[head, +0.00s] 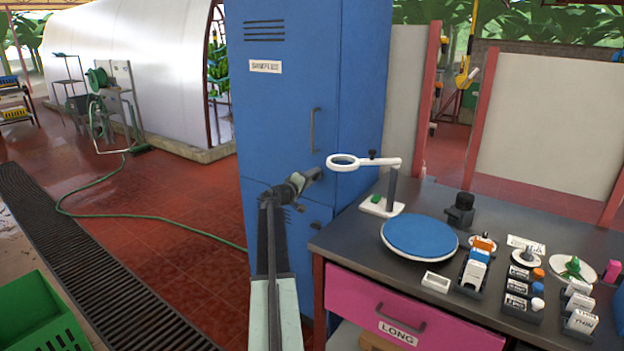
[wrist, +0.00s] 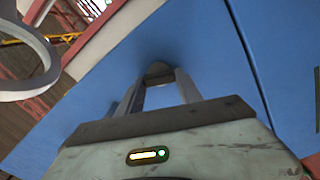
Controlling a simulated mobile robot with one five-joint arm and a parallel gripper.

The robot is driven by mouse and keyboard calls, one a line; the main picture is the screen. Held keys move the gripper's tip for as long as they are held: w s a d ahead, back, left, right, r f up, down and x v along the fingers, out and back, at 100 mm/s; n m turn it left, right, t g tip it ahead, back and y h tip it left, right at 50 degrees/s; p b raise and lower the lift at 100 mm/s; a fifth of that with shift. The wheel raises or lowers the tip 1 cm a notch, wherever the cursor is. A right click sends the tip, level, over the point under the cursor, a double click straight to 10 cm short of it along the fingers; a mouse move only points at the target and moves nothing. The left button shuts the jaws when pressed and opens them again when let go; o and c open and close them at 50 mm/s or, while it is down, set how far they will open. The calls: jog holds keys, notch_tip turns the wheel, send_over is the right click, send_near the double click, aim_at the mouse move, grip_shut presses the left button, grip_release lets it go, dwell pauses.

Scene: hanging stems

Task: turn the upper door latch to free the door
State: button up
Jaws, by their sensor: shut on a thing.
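The blue cabinet (head: 285,95) stands in the middle of the head view, its upper door closed with a vertical handle (head: 312,130). My gripper (head: 316,174) is at the lower part of this door, below the handle. In the wrist view my gripper (wrist: 158,78) reaches the blue door face, and its fingers close on a small grey rounded piece, the upper door latch (wrist: 158,68). Most of the latch is hidden by the fingers, and its turn angle cannot be told. A small dark fitting (head: 315,225) shows on the lower door.
A white ring magnifier (head: 355,161) on a stand is close right of my gripper, and its ring shows in the wrist view (wrist: 45,60). The dark workbench (head: 345,240) holds a blue round pad (head: 420,236) and several small bottles.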

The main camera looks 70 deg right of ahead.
jog(key=n, duration=0.4)
jog(key=shift+w+n, duration=0.25)
jog(key=shift+n, duration=0.15)
dwell(0.4)
jog(key=o, duration=1.4)
jog(key=shift+f, duration=0.1)
jog(key=shift+s, duration=0.1)
jog(key=v, duration=0.7)
jog(key=shift+a, duration=0.35)
